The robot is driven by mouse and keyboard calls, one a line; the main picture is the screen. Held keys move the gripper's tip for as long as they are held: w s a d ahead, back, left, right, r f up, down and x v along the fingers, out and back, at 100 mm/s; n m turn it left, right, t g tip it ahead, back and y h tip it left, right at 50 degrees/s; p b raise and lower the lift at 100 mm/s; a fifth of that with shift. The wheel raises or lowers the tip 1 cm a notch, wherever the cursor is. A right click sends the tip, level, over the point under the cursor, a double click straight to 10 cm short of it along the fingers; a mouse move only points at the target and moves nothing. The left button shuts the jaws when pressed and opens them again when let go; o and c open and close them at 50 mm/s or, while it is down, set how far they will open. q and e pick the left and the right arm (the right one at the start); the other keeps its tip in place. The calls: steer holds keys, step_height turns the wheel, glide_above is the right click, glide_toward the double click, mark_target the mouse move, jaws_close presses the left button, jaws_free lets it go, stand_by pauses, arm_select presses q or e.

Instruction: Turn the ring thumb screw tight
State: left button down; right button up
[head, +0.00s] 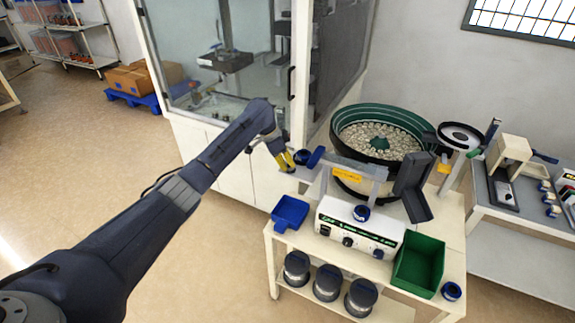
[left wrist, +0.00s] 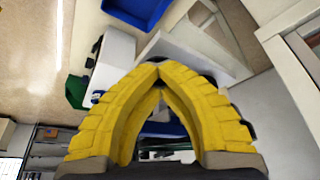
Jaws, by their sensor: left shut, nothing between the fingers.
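My left gripper (head: 288,161) reaches in from the left, its yellow fingers beside the left end of the feeder's clear bracket. In the left wrist view the fingertips (left wrist: 160,68) meet with nothing held. A blue ring-shaped part (head: 301,157) and a blue round knob (head: 315,157) sit right of the fingertips. I cannot tell which is the ring thumb screw, or whether the fingers touch either. Another dark blue ring part (head: 361,212) is at the controller's top edge. In the left wrist view, blue shows behind the fingers, partly hidden. My right gripper is not in view.
The green bowl feeder (head: 347,116) holds many small parts. The white controller (head: 330,228), blue tray (head: 289,212) and green bin (head: 419,264) are on the bench. A glass-sided cabinet (head: 226,160) stands close behind my left gripper.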

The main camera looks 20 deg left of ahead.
arm_select(q)
steer(key=shift+w+d+r+m, duration=0.15)
steer(key=shift+d+m, duration=0.1)
steer(key=shift+m, duration=0.15)
steer(key=c, duration=1.6)
jaws_free()
steer(key=shift+d, duration=0.15)
steer(key=o, duration=0.5)
steer(key=shift+a, duration=0.25)
steer(key=shift+a+r, duration=0.15)
steer(key=shift+r, duration=0.05)
steer(key=v, duration=1.1)
steer(key=shift+a+r, duration=0.1)
steer(key=shift+r, duration=0.05)
